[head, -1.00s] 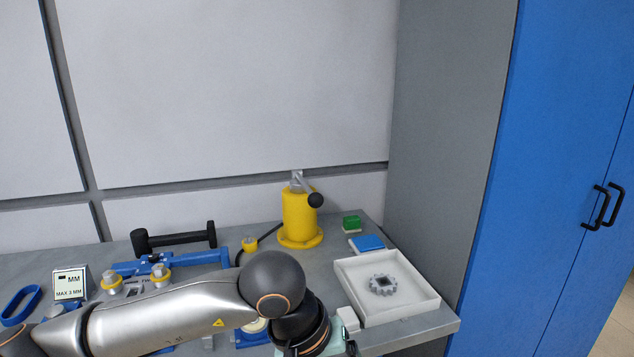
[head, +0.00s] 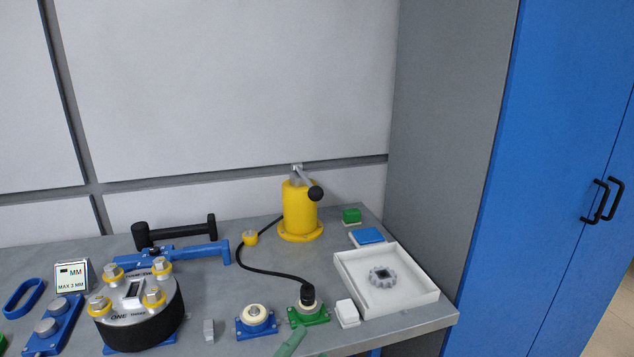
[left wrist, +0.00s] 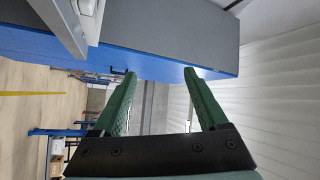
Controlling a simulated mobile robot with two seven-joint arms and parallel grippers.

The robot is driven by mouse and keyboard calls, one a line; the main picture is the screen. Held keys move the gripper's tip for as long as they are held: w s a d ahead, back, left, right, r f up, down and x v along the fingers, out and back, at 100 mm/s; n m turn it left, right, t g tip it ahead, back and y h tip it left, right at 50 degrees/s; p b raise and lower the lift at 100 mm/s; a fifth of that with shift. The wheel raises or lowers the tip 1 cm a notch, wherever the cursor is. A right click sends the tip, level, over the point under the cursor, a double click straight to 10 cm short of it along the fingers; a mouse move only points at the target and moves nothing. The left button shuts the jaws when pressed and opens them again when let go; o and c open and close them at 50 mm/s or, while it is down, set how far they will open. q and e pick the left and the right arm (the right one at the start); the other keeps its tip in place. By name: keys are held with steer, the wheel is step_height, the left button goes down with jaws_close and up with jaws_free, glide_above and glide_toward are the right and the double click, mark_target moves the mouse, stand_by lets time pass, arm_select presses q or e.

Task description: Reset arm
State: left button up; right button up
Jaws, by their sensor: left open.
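My left gripper (left wrist: 160,74) shows in the left wrist view with its two green fingers spread wide apart and nothing between them. Past the fingers are the blue and grey cabinet side and, at upper left, a pale edge. The left arm no longer shows across the bench in the head view. A pale green strip (head: 290,343) at the bottom edge there may be part of a gripper; I cannot tell. My right gripper is not in view.
The grey bench (head: 240,290) holds a white tray (head: 435,296) with a grey gear (head: 382,276), a yellow post (head: 300,212), a black round fixture (head: 160,325) and a green base (head: 316,320). The blue cabinet (head: 550,170) stands at the right.

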arm_select(q)
steer(key=s+a+f+n+g+y, duration=0.2)
steer(key=s+a+f+n+y, duration=0.25)
steer(key=f, duration=0.45)
steer(key=s+a+f+n+g+y, duration=0.1)
steer(key=a+f+n+y, duration=0.3)
steer(key=f+n, duration=0.45)
steer(key=s+a+f+n+g+y, duration=0.1)
steer(key=s+a+f+n+g, duration=0.4)
steer(key=s+f, duration=0.6)
steer(key=shift+a+y, duration=0.35)
steer(key=shift+a, duration=0.4)
